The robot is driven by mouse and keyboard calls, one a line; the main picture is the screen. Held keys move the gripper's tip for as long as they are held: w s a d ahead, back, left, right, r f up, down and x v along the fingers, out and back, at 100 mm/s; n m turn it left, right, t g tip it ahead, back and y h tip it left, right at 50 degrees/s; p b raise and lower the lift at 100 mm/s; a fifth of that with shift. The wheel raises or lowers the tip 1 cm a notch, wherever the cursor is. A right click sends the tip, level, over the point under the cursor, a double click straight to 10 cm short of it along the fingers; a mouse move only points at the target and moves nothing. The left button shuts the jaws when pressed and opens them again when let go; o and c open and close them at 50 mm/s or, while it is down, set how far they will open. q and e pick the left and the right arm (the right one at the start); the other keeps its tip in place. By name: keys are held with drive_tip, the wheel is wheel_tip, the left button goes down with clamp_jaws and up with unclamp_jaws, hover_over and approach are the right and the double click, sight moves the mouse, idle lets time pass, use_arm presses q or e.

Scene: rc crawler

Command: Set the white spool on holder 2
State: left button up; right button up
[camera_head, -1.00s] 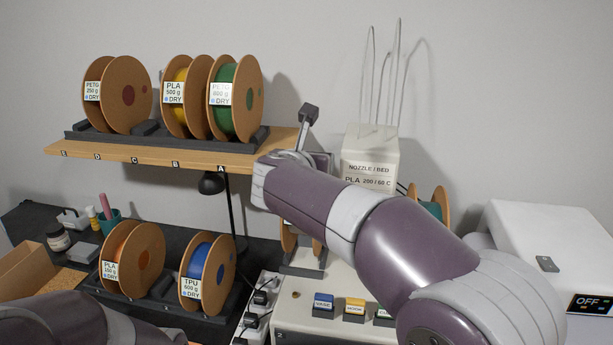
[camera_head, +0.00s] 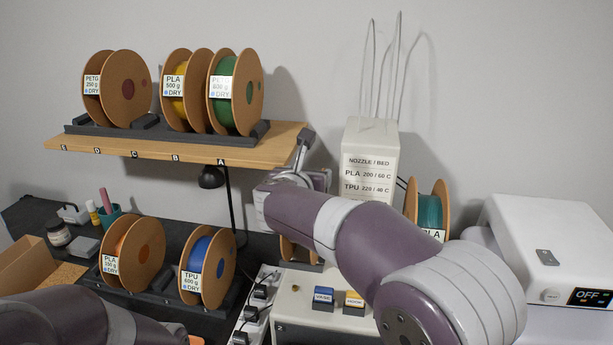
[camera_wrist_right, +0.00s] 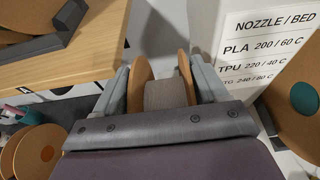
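The white spool (camera_wrist_right: 165,95), pale filament between brown flanges, shows between my right fingers in the right wrist view. In the head view a brown-flanged spool (camera_head: 297,252) stands low behind my right arm, in a dark cradle, mostly hidden; it appears to be the same spool. My right gripper (camera_wrist_right: 162,72) has its fingers apart, one on either side of the flanges; I cannot tell whether they touch. In the head view the gripper (camera_head: 305,160) is partly hidden by my wrist. My left arm shows at the lower left, its gripper out of view.
A wooden shelf (camera_head: 180,155) with several spools hangs at the upper left. Orange (camera_head: 130,255) and blue (camera_head: 207,272) spools stand on the desk. A white sign box (camera_head: 370,160), a teal spool (camera_head: 430,210) and a white machine (camera_head: 545,240) are to the right.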

drive_tip(key=shift+r+p, duration=0.35)
drive_tip(key=shift+s+a, duration=0.15)
drive_tip(key=shift+s, duration=0.2)
drive_tip(key=b+v, duration=0.3)
drive_tip(key=v, duration=0.8)
drive_tip(key=shift+r, duration=0.15)
